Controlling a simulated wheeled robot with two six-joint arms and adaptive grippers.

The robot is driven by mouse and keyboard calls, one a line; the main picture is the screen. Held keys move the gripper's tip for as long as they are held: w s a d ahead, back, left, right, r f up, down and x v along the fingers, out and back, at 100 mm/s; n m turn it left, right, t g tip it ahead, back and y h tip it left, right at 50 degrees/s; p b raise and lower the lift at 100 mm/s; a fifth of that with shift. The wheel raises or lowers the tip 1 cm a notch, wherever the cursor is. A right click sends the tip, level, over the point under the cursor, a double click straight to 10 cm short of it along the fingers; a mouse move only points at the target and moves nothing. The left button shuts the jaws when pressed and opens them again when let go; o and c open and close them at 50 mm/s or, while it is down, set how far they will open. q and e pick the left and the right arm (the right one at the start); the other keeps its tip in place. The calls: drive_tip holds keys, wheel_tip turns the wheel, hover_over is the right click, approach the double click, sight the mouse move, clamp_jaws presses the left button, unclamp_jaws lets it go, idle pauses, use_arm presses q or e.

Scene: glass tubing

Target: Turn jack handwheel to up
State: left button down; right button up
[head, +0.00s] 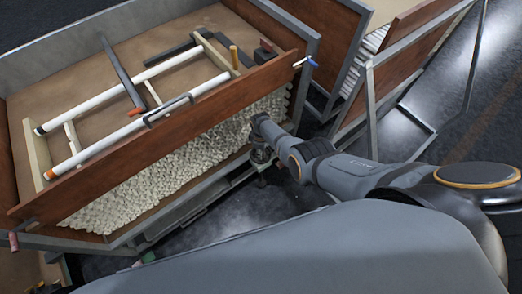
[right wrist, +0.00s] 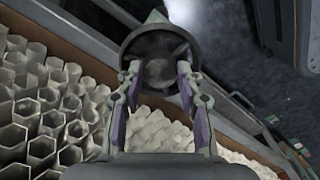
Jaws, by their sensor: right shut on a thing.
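The jack handwheel (right wrist: 158,42) is a dark round wheel at the top centre of the right wrist view, below the edge of the tubing crate. My right gripper (right wrist: 159,78) has its two fingers on opposite sides of the wheel and is shut on it. In the head view my right arm comes in from the right, and its gripper (head: 261,155) is down beside the crate's front right side. The wheel is mostly hidden there by the gripper. I cannot tell the wheel's turn angle. My left gripper is not in view.
The wooden crate (head: 150,152) holds stacked pale hexagonal glass tubes (head: 160,180). A white-railed frame (head: 95,103) with dark bars lies over it. A second crate (head: 415,50) stands at the right. Metal frame rails run close to my right gripper.

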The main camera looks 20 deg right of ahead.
drive_tip(key=n, duration=0.4)
drive_tip(key=shift+s+a+f+n, duration=0.1)
drive_tip(key=shift+s+f+n, duration=0.2)
drive_tip(key=shift+s, duration=0.05)
drive_tip(key=n, duration=0.4)
drive_tip(key=shift+n, duration=0.3)
drive_tip(key=n, duration=0.4)
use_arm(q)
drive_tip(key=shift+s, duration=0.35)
use_arm(e)
drive_tip(key=shift+n, duration=2.3)
drive_tip(key=o, duration=1.5)
drive_tip(key=shift+w+f, duration=0.15)
drive_tip(key=shift+f, duration=0.05)
use_arm(q)
drive_tip(key=shift+p, duration=0.3)
use_arm(e)
drive_tip(key=o, duration=0.5)
drive_tip(key=shift+w+r, duration=0.1)
drive_tip(key=shift+r, duration=0.1)
